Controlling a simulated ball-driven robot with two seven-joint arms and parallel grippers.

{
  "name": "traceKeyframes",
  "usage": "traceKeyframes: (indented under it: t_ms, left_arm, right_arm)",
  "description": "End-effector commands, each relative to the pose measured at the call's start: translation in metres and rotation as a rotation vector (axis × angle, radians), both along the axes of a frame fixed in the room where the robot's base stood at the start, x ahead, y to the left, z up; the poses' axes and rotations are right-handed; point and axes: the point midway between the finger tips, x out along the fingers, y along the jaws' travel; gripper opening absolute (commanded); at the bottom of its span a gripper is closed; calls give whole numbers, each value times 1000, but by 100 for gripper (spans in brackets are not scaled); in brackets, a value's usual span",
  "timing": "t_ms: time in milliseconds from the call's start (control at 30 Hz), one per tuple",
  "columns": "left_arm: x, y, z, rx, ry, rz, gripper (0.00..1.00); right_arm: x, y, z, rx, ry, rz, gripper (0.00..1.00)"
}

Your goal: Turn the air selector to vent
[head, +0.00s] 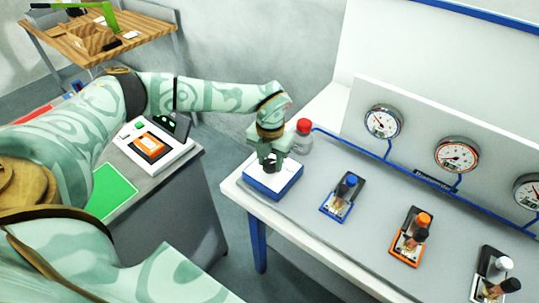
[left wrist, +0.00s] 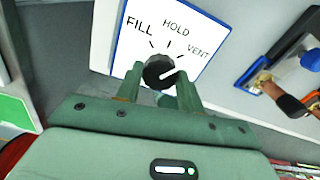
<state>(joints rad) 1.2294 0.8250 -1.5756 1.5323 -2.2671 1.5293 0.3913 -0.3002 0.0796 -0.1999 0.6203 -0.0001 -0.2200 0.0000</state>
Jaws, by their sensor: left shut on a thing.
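The air selector is a white-topped box with blue sides (head: 285,184) at the bench's near left corner. In the left wrist view its white face (left wrist: 215,20) reads FILL, HOLD and VENT, each with a tick mark. The round black knob (left wrist: 158,69) has a white pointer line that points right and slightly up, toward the VENT side; exact alignment is hard to tell. My left gripper (head: 270,158) reaches down over the box. Its fingers (left wrist: 160,88) are shut on the knob, one on each side. My right gripper is not in view.
A red-capped bottle (head: 303,136) stands close behind the gripper. Blue (head: 343,194), orange (head: 412,235) and white-handled valves (head: 494,268) lie along the bench to the right, under a panel of gauges (head: 383,121).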

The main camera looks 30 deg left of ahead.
Motion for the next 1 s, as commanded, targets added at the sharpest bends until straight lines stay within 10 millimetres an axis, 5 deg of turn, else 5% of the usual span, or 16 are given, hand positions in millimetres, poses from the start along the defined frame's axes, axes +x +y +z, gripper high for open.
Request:
traceKeyframes:
  t_ms: [900,933,1000]
  left_arm:
    - [1,0,0,0,-2,-190,15]
    - [1,0,0,0,-2,-190,43]
    - [1,0,0,0,-2,-190,59]
  right_arm:
    - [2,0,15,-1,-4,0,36]
    - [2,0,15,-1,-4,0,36]
    - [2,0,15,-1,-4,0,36]
